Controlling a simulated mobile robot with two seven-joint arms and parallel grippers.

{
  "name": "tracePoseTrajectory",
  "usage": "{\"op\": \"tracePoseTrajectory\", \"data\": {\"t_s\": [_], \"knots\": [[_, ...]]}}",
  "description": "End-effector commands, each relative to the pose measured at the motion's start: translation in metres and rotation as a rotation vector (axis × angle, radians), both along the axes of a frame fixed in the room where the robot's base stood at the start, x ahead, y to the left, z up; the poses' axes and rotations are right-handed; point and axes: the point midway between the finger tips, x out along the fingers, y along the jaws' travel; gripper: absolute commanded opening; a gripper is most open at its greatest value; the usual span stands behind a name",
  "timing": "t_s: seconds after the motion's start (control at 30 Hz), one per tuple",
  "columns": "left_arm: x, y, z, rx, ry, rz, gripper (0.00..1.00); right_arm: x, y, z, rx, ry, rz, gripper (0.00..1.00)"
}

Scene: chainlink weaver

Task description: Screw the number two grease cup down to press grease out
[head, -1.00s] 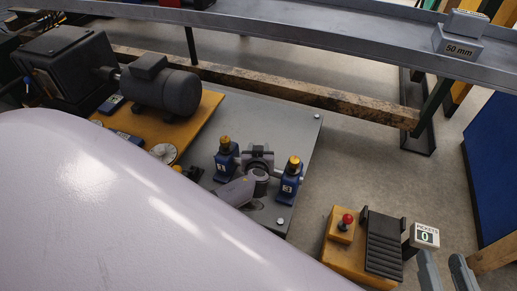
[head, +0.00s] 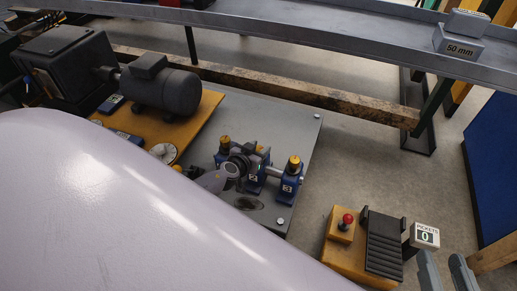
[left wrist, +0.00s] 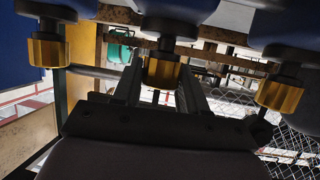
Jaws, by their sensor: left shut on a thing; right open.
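Three blue bearing blocks stand in a row on a grey plate, each with a brass grease cup on top. The number one block's cup (head: 224,141) is at the left and the number three block's cup (head: 294,163) at the right. The number two block (head: 254,183) is between them; my left gripper (head: 247,151) covers its cup in the head view. In the left wrist view the number two grease cup (left wrist: 162,71) sits between the two fingers, which are shut on it. My right gripper (head: 446,276) is open and empty at the bottom right.
A dark grey motor (head: 161,92) stands on a yellow base at the left. A yellow box with a red-knobbed lever (head: 347,220) and a counter reading 0 (head: 425,235) are at the lower right. A long metal rail (head: 330,40) crosses the back.

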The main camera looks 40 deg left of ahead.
Motion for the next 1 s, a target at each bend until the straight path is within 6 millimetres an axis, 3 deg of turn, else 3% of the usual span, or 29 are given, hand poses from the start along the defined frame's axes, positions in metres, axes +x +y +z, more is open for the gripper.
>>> {"op": "tracePoseTrajectory", "data": {"t_s": [0.57,0.6,0.67,1.0], "knots": [[0.0031,0.0005,0.0045,0.001,-0.004,-0.02,0.11,-0.0001,0.0,0.0004,0.0,0.0,0.0,0.43],[0.003,0.0005,0.0045,0.001,-0.004,-0.02,0.48,-0.0002,0.0,0.0003,0.0,0.0,0.0,0.43],[0.0029,0.0004,0.0042,0.001,-0.004,-0.02,0.63,-0.0001,0.0,0.0004,0.0,0.0,0.0,0.43],[-0.0014,0.0,0.0027,0.0,0.003,-0.021,0.63,-0.0003,0.0003,0.0023,0.003,0.002,0.001,0.43]]}}
